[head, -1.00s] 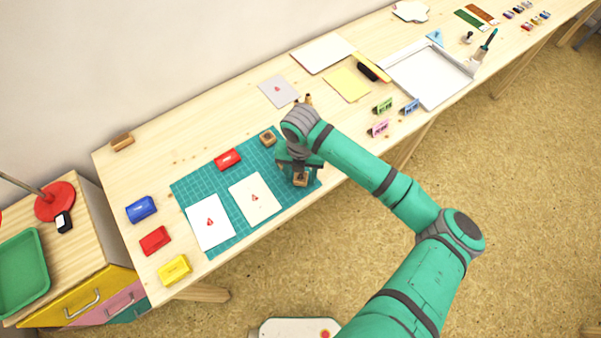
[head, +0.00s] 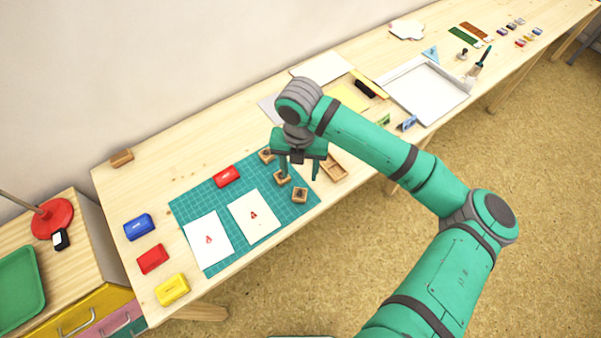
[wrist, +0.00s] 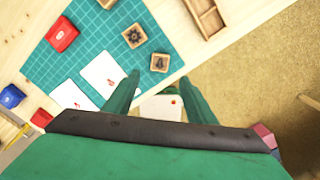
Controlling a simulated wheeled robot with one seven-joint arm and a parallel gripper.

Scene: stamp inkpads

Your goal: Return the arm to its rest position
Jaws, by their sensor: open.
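My gripper (head: 300,170) is open and empty, above the right part of the green cutting mat (head: 190,200). In the wrist view its two fingers (wrist: 162,98) are spread apart with nothing between them. A wooden stamp (head: 300,195) sits on the mat's right edge, apart from the fingers. Another wooden stamp (head: 282,178) is just by the left finger in the head view, and a third (head: 266,155) is behind it. Two white cards, one left (head: 209,240) and one right (head: 254,216), lie on the mat, each with a small red mark.
A red inkpad (head: 227,176) lies on the mat's back edge. Blue (head: 139,227), red (head: 152,259) and yellow (head: 172,290) inkpads stand left of the mat. A wooden tray (head: 334,168) lies right of the gripper. A white tray (head: 425,90) is farther right. Floor is open in front.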

